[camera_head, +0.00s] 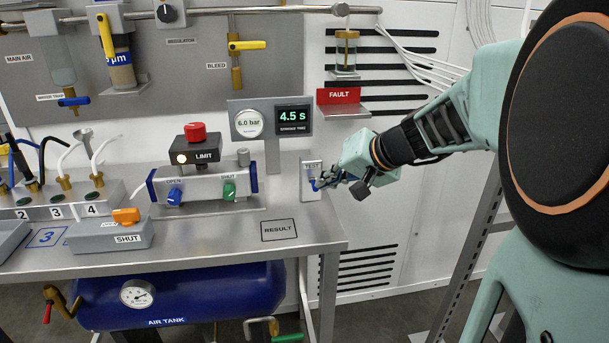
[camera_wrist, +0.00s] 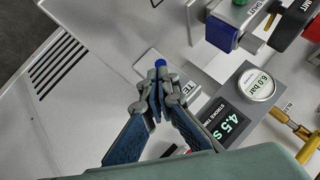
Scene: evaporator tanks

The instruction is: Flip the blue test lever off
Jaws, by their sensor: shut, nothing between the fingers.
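In the wrist view the lever's blue end (camera_wrist: 160,63) sticks out just beyond my fingertips. My gripper (camera_head: 323,182) is shut and empty right at the lever, touching it or very close. It also shows in the wrist view (camera_wrist: 157,82), with the fingertips together in front of the TEST plate, whose label (camera_wrist: 189,88) is partly covered.
The gauge panel (camera_head: 270,105) reads 6.0 bar and 4.5 s, above left of the plate. A red FAULT sign (camera_head: 339,97) and its shelf sit above my gripper. The bench edge (camera_head: 330,246) lies below left. The wall right of the plate is clear.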

